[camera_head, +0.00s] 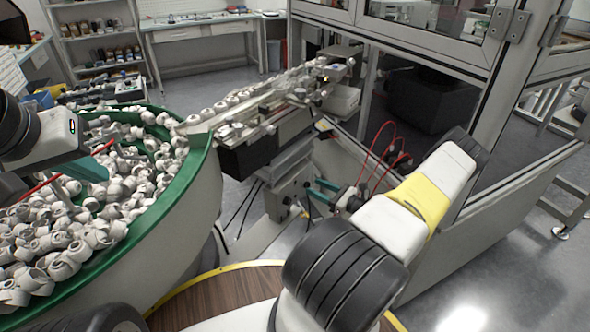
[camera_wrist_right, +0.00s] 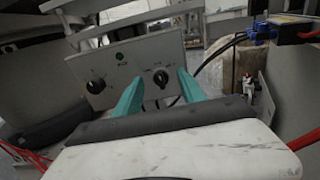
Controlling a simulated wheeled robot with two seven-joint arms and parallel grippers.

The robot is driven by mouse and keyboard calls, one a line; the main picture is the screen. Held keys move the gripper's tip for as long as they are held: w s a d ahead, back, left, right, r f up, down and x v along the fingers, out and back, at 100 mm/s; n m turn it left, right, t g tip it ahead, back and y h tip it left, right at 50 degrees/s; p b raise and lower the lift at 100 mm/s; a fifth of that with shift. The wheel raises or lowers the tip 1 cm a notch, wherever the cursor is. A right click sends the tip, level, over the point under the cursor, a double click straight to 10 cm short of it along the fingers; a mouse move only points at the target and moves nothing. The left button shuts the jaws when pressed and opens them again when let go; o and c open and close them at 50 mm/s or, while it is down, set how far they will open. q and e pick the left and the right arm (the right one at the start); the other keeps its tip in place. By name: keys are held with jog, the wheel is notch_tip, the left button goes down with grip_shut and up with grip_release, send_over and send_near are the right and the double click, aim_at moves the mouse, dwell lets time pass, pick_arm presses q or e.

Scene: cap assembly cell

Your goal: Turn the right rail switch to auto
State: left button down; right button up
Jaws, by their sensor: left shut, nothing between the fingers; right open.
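In the right wrist view a grey control panel (camera_wrist_right: 138,58) carries two black rotary switches. The left switch (camera_wrist_right: 96,86) stands clear of my gripper; the right switch (camera_wrist_right: 161,77) appears between the teal fingers of my open right gripper (camera_wrist_right: 160,88). I cannot tell whether the fingers touch it, and its label is too small to read. My left gripper (camera_head: 92,165) is shut and empty over the bowl of white caps.
A green-rimmed bowl (camera_head: 213,140) full of white caps (camera_head: 60,240) stands at left. The rail machine (camera_head: 268,130) runs back from it. A glazed metal enclosure (camera_head: 480,50) stands at right. Red cables (camera_head: 375,145) hang near my right gripper.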

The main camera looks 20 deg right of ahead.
jog(key=shift+x, duration=1.05)
jog(key=shift+c, duration=0.5)
grip_shut()
jog(key=shift+m, duration=0.4)
jog(key=shift+w+d+f+m, duration=0.1)
jog(key=shift+d+m, duration=0.05)
jog(key=shift+m, duration=1.9)
jog(key=shift+d+f+m, duration=0.1)
jog(key=shift+d+m, duration=0.05)
jog(key=shift+m, duration=1.9)
